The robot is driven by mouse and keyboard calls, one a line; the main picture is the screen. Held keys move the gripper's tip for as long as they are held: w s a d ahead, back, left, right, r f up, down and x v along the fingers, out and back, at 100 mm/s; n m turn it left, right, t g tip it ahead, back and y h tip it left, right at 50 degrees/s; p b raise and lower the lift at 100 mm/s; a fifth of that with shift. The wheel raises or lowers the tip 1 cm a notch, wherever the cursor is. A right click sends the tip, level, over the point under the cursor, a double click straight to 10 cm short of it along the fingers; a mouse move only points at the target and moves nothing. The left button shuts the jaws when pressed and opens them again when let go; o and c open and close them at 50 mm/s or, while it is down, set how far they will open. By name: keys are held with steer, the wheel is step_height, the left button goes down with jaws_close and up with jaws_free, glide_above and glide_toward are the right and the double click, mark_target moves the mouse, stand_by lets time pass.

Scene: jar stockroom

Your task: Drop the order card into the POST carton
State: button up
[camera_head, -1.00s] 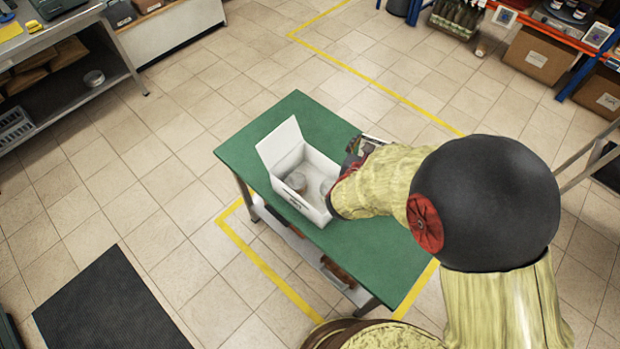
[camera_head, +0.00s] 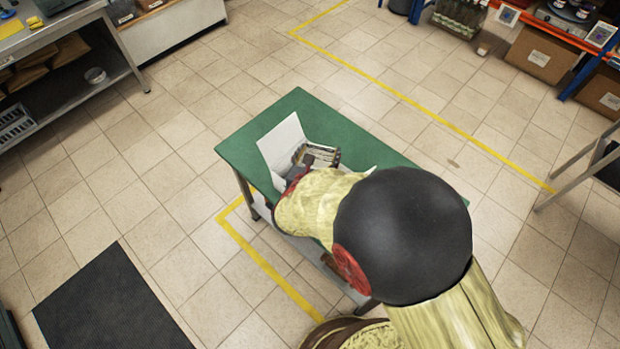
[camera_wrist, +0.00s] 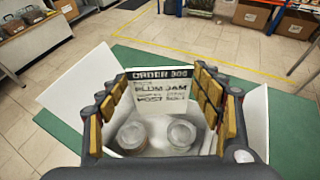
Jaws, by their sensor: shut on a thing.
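The white order card (camera_wrist: 158,92), with a dark header and the printed words PLUM JAM and POST, is upright between the fingers of my gripper (camera_wrist: 162,84) in the wrist view. My gripper is shut on it, above the open carton. The white carton (camera_head: 281,147) stands on the green table, its raised flap showing in the head view; its flaps also show in the wrist view (camera_wrist: 82,88). Two lidded jars (camera_wrist: 131,134) (camera_wrist: 181,133) are inside the carton, below the card. In the head view my arm hides most of the carton, and my gripper (camera_head: 320,157) is over it.
The green table (camera_head: 350,128) has bare room behind and right of the carton. A grey workbench (camera_head: 60,32) is at upper left, and an orange and blue shelf (camera_head: 553,35) at upper right. A dark mat (camera_head: 110,305) lies on the tiled floor.

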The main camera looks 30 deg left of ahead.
steer(key=shift+f+b, duration=0.85)
steer(key=shift+f, duration=0.95)
steer(key=o, duration=0.8)
steer(key=shift+o, duration=0.5)
steer(key=shift+r, duration=0.1)
glide_toward(320, 156)
steer(key=v, duration=0.4)
steer(key=shift+s+d, duration=0.1)
steer(key=shift+s, duration=0.1)
